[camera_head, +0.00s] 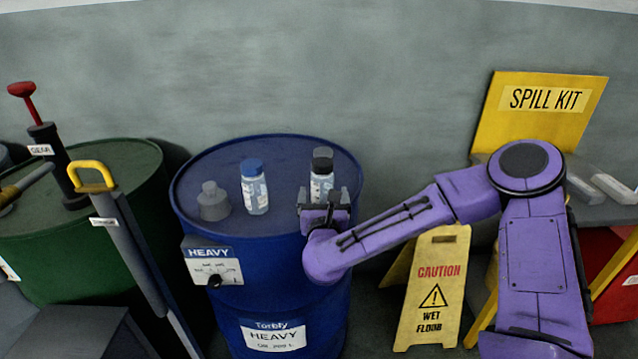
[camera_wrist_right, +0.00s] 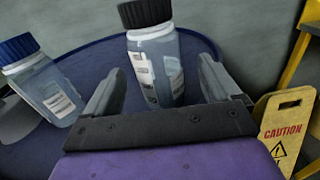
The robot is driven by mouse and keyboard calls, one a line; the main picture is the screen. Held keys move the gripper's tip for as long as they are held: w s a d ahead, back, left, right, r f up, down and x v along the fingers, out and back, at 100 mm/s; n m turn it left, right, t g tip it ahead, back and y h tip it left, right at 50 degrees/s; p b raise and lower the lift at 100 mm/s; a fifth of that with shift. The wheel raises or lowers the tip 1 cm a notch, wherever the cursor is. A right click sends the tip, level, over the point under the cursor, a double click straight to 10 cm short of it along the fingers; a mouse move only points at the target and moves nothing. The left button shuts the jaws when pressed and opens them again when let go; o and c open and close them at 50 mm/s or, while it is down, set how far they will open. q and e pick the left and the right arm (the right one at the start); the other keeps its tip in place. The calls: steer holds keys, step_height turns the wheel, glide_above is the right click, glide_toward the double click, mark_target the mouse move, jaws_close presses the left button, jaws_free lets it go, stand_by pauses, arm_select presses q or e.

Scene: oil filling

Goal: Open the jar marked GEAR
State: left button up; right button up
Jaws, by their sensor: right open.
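A clear jar with a black cap (camera_head: 322,165) stands upright on the blue drum. In the right wrist view the black-capped jar (camera_wrist_right: 155,58) stands between my right fingers, with gaps on both sides. My right gripper (camera_head: 324,194) is open in front of and around this jar's lower part. A second clear jar with a blue cap (camera_head: 254,187) stands to its left; it also shows in the right wrist view (camera_wrist_right: 40,80). Both jars carry white labels whose words are too small to read, so I cannot tell which says GEAR. My left gripper is out of view.
A grey capped container (camera_head: 213,201) stands at left on the blue drum (camera_head: 290,213), labelled HEAVY. A green drum (camera_head: 130,165) at left carries a pump tagged GEAR (camera_head: 55,160). A yellow wet-floor sign (camera_head: 432,290) and SPILL KIT board (camera_head: 540,120) are at right.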

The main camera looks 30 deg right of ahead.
mark_target(322, 185)
steer(key=shift+w+d+r, duration=0.15)
steer(key=shift+w+d, duration=0.05)
steer(key=shift+d, duration=0.15)
steer(key=x, duration=0.1)
steer(key=p+x, duration=0.1)
steer(key=x, duration=0.1)
steer(key=f+x, duration=0.1)
steer(key=x, duration=0.1)
steer(key=shift+w+a+p, duration=0.2)
steer(key=shift+w+p, duration=0.05)
steer(key=shift+p, duration=0.1)
steer(key=shift+s+r, duration=0.1)
steer(key=c, duration=1)
steer(key=shift+c, duration=0.2)
